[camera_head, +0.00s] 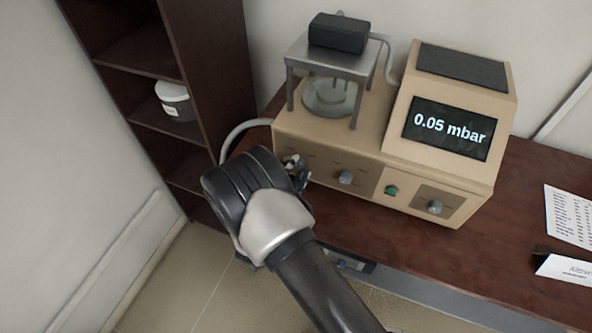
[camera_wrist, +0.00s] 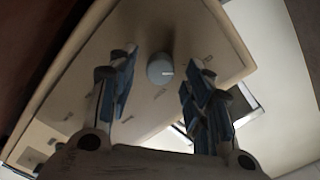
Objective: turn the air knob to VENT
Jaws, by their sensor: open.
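The beige device (camera_head: 325,150) has a front panel with grey knobs and small labels too small to read. My gripper (camera_wrist: 162,63) is open, with a blue-padded finger on each side of the knob and no visible contact. In the head view my gripper (camera_head: 300,176) is at the left end of the front panel, partly hidden by my wrist. A middle knob (camera_head: 345,177) and a right knob (camera_head: 435,206) are clear.
A green button (camera_head: 391,190) lies between those two knobs. The screen (camera_head: 449,128) reads 0.05 mbar. A metal stand (camera_head: 335,62) with a black block is on top. A grey hose (camera_head: 236,132) loops at the left, near my wrist. A dark shelf (camera_head: 165,85) stands left.

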